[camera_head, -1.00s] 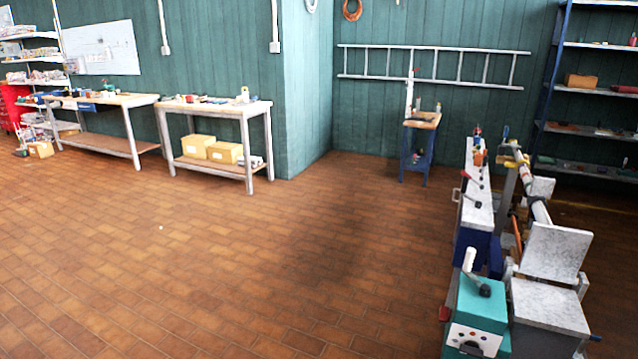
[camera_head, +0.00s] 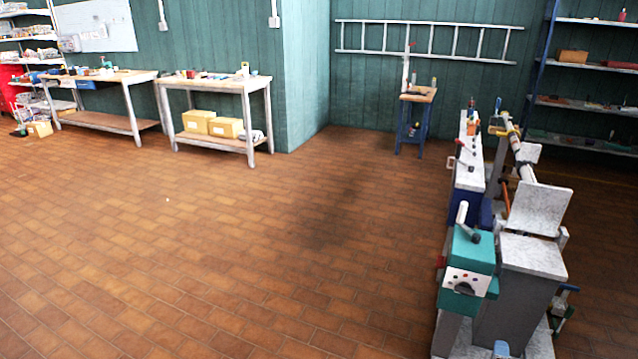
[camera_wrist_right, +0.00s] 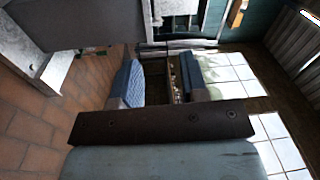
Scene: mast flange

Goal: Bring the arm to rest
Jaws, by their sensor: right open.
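My right gripper (camera_wrist_right: 162,82) shows in the right wrist view with its two padded fingers apart and nothing visible between them. The grey and teal lathe (camera_head: 470,250) stands at the right of the head view. In the wrist view a grey panel and pale machine parts lie beyond the fingers at upper left. My left gripper is not in view.
Two workbenches (camera_head: 207,84) stand along the back left wall. A small blue stand (camera_head: 412,125) is near the wall under a ladder (camera_head: 425,42). Shelves (camera_head: 590,100) are at the back right. The tiled floor (camera_head: 220,240) left of the lathe is clear.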

